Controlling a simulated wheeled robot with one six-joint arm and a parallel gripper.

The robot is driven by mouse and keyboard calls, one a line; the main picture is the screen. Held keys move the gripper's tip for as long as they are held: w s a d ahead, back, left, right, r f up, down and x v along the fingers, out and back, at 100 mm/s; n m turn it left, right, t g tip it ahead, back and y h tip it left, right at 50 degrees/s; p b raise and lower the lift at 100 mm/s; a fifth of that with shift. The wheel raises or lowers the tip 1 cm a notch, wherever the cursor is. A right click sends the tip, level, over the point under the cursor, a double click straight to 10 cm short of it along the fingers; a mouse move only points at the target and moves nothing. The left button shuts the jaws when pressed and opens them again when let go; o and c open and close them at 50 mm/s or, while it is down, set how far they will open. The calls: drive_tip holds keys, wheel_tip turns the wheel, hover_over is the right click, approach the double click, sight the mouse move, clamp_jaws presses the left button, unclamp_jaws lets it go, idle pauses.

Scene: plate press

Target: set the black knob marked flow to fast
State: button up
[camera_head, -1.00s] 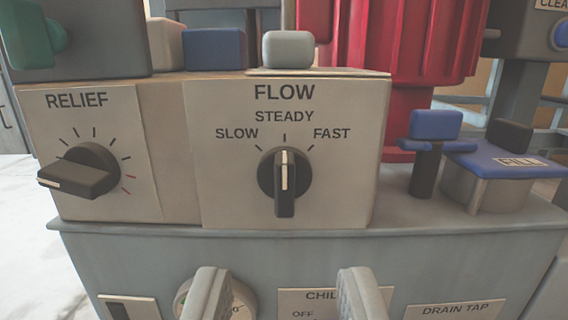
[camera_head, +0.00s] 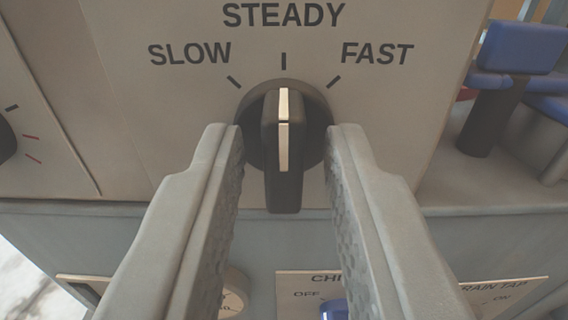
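The black flow knob (camera_head: 284,150) is mounted on a beige panel (camera_head: 410,110). Its white pointer line is upright and lines up with the tick under STEADY. The SLOW mark (camera_head: 189,54) is at its upper left and the FAST mark (camera_head: 377,53) at its upper right. My gripper (camera_head: 285,135) is open, with one finger on each side of the knob's grip bar. Gaps show between the fingers and the bar. Whether the fingertips touch the round base of the knob I cannot tell.
A blue-topped lever (camera_head: 515,48) on a dark post stands to the right. Part of another dial (camera_head: 6,137) shows at the left edge. Below the ledge are a round dial (camera_head: 234,290) and a blue knob (camera_head: 334,309), both partly hidden or cut off.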

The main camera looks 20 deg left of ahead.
clamp_jaws()
drive_tip(key=shift+m, duration=0.3)
drive_tip(key=m, duration=0.4)
drive_tip(key=shift+d, duration=0.1)
drive_tip(key=shift+m, duration=2.2)
drive_tip(key=shift+o, duration=1.5)
unclamp_jaws()
drive_tip(key=shift+d, duration=0.1)
